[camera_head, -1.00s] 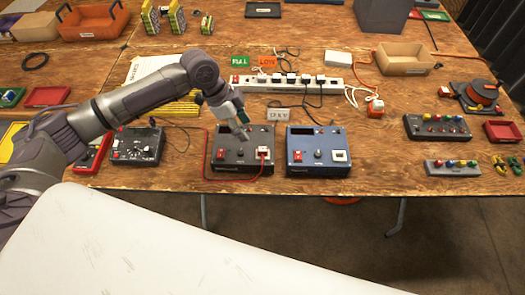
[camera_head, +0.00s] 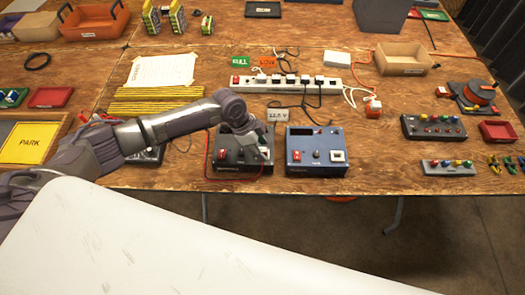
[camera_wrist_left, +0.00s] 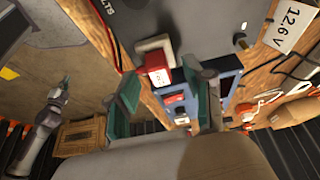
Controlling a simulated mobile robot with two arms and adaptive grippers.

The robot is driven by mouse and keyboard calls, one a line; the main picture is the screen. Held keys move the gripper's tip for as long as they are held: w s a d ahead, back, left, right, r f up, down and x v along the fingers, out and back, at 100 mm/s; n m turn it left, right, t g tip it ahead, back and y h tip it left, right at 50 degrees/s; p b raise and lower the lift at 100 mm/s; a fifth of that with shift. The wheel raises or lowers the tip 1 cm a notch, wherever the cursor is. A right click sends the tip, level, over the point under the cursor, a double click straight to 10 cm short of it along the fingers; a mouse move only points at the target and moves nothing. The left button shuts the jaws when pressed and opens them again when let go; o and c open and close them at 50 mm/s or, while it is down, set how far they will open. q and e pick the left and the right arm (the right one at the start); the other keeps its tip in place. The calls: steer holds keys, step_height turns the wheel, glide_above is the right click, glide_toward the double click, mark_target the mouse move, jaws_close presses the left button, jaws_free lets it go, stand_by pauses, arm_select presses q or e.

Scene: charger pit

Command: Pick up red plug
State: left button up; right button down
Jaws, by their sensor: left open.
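The red plug (camera_wrist_left: 157,70) sits in a white socket on the dark charger box (camera_head: 228,152). In the left wrist view it shows ahead of and between the spread green-padded fingers of my left gripper (camera_wrist_left: 166,106), not clasped. In the head view my left gripper (camera_head: 254,150) is low over the right part of the dark box and hides most of the plug. A red cable loops along the front of the box. A second arm, seemingly my right one, shows small in the left wrist view with its gripper (camera_wrist_left: 63,88); its jaws are too small to tell.
A blue charger box (camera_head: 316,168) stands close to the right of the dark one. A voltage card (camera_head: 278,116) and a white power strip (camera_head: 290,86) lie behind. The table's front edge is just before the boxes.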

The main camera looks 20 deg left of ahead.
arm_select(q)
steer(key=shift+c, duration=0.2)
jaws_close()
steer(key=shift+r, duration=0.1)
